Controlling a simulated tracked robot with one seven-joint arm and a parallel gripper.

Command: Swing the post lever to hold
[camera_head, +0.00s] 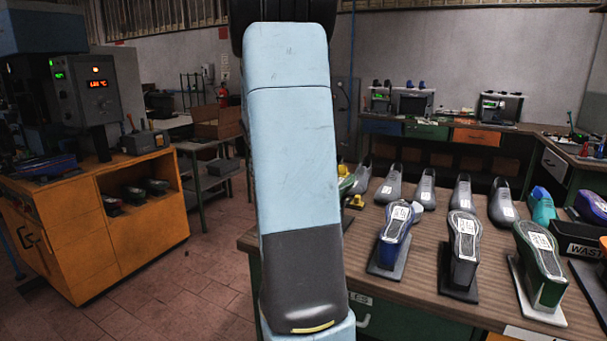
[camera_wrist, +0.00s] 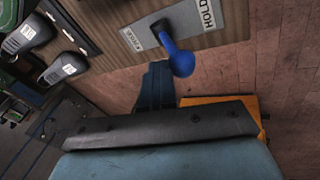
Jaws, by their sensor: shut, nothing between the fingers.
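In the wrist view, a blue lever (camera_wrist: 167,42) with a rounded knob stands out from a grey plate (camera_wrist: 147,34) at the wooden table's edge. The lever lies between the two labels. My gripper (camera_wrist: 158,68) is shut and empty, its fingertips just left of the knob in the picture. I cannot tell whether they touch it. In the head view my arm fills the middle, and I do not make out the lever or gripper.
The wooden table (camera_head: 400,276) carries several shoes and upturned soles on stands at right. A black waste bin (camera_head: 578,240) is at its right side. An orange cabinet (camera_head: 60,235) with a machine stands at left. Tiled floor (camera_head: 190,303) is open between them.

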